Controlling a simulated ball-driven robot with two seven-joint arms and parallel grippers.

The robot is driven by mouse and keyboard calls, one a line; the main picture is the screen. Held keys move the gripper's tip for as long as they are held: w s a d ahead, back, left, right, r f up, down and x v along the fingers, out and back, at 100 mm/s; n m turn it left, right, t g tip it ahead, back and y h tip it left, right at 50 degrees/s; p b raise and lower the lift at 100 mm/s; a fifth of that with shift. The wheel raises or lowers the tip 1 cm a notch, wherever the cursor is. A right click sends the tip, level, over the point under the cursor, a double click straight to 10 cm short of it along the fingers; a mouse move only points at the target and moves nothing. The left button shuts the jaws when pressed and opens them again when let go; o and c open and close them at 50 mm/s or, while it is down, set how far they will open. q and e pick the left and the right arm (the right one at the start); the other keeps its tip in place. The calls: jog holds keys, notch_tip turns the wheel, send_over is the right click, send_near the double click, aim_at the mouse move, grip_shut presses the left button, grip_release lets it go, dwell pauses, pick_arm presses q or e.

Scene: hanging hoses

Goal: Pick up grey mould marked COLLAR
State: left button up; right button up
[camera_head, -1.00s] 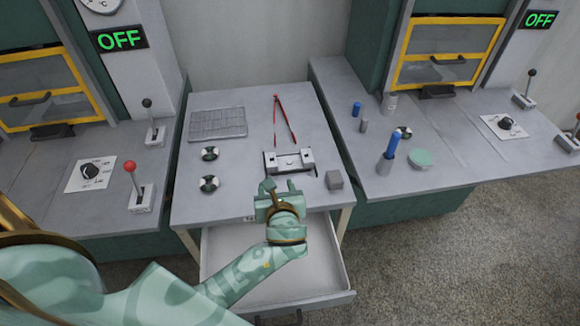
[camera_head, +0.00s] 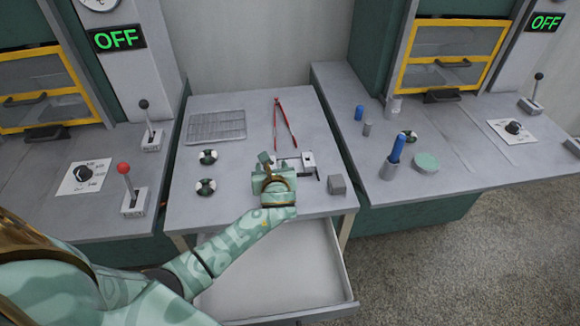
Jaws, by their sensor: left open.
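No COLLAR lettering is legible, so I cannot tell for certain which piece is the mould. A small grey block (camera_head: 337,185) sits on the middle table, near its right front edge. A low pale grey piece with dark parts (camera_head: 308,161) lies left of and behind it, and its left part is hidden by my left gripper. My left gripper (camera_head: 271,165) is open over the table, left of the grey block and apart from it. Its fingers are partly hidden by its own body. My right gripper is not in view.
The middle table (camera_head: 235,183) holds red tongs (camera_head: 285,125), a grey grid plate (camera_head: 217,126) and two dark-and-white rings (camera_head: 207,157). An empty drawer (camera_head: 275,270) stands open below. The right bench (camera_head: 450,160) holds a blue-topped cylinder (camera_head: 396,150) and a green disc (camera_head: 426,163).

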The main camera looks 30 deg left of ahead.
pick_arm(q)
grip_shut()
jog(key=shift+r, duration=0.1)
